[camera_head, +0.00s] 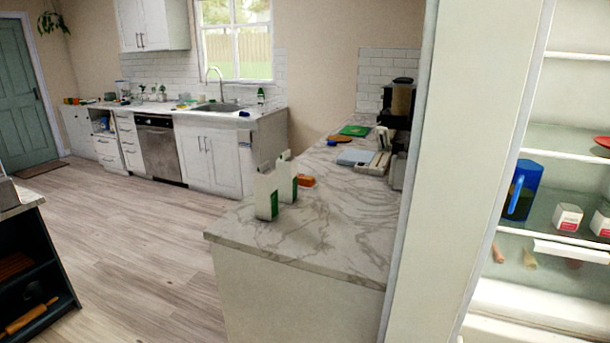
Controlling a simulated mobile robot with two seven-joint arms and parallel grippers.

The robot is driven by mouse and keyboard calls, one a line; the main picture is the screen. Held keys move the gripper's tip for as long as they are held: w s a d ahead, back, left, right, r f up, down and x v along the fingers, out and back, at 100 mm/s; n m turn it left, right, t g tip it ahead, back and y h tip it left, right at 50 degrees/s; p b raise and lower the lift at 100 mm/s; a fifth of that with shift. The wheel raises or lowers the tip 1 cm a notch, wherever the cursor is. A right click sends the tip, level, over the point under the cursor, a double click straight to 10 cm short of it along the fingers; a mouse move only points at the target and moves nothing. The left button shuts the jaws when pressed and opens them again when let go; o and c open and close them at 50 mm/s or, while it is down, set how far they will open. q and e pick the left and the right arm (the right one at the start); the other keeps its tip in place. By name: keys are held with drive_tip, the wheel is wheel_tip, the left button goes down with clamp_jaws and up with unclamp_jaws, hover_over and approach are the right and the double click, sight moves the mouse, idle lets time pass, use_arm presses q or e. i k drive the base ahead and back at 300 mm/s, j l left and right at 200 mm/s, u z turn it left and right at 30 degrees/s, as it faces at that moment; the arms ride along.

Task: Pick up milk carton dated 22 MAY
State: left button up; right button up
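Two white milk cartons with green markings stand upright, close together, on the marble counter (330,225). The nearer carton (265,193) is at the front left and partly covers the farther carton (288,177). Their dates are too small to read, so I cannot tell which one is dated 22 MAY. Neither of my grippers is in view.
An orange item (306,181) lies just behind the cartons. Farther back are a green board (355,130) and a dark coffee machine (398,103). An open fridge (560,140) on the right holds a blue pitcher (522,190). The wooden floor (130,230) at left is clear.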

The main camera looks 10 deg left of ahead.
sight(287, 169)
drive_tip(key=i+j+z, duration=0.35)
drive_tip(key=j, duration=0.2)
drive_tip(key=i+j+z, duration=0.25)
drive_tip(key=j+z, duration=0.15)
drive_tip(key=j, duration=0.2)
drive_tip(key=i+j+z, duration=0.15)
drive_tip(key=j+z, duration=0.2)
drive_tip(key=j, duration=0.35)
drive_tip(key=i+j+z, duration=0.1)
drive_tip(key=j+z, duration=0.3)
drive_tip(key=j, duration=0.35)
drive_tip(key=j+z, duration=0.35)
drive_tip(key=j, duration=0.35)
